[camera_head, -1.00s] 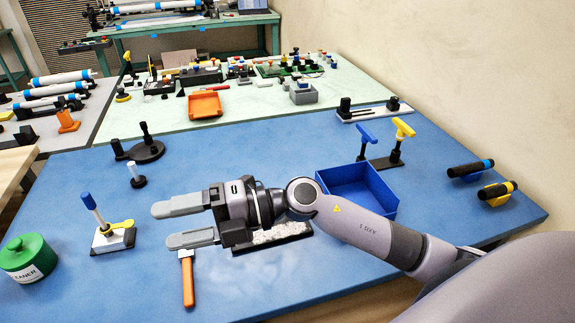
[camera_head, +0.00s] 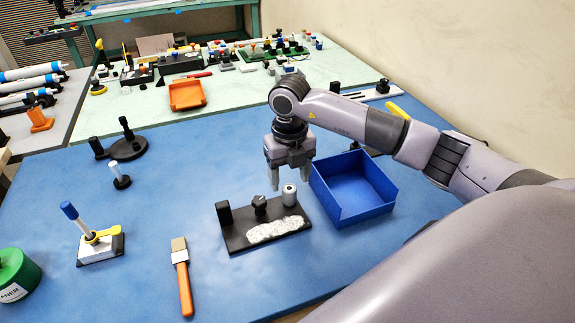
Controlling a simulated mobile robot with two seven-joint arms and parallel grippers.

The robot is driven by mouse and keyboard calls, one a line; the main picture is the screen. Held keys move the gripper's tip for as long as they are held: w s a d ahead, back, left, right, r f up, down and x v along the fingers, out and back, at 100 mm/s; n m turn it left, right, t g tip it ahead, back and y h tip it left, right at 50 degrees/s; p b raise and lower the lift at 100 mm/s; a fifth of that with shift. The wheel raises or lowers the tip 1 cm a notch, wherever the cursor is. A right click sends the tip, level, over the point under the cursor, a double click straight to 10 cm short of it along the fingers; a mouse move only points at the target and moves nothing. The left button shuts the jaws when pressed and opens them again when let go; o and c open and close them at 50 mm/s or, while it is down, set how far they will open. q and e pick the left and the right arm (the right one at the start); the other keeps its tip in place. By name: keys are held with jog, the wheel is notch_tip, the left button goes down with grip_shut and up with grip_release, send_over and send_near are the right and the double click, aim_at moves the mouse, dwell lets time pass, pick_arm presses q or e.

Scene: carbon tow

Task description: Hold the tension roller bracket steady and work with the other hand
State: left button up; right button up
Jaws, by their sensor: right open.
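A black bracket plate (camera_head: 236,240) lies on the blue table, with black posts, a small silver-grey roller (camera_head: 289,196) at its right back and a crumpled whitish strip (camera_head: 278,230) along its front. I take this to be the tension roller bracket. My right gripper (camera_head: 290,180) points down just above the roller end of the plate. Its fingers are open and apart, with the roller close below them. I cannot tell whether a finger touches it. My left gripper is not in view.
A blue open bin (camera_head: 350,212) stands close to the right of the plate. A brush with an orange handle (camera_head: 184,288) lies at the front left. A blue-handled tool on a block (camera_head: 100,250) and a green tub (camera_head: 15,275) stand farther left.

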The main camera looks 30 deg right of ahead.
aim_at(289, 190)
jog(key=shift+a+f, duration=0.1)
jog(key=shift+f, duration=2.2)
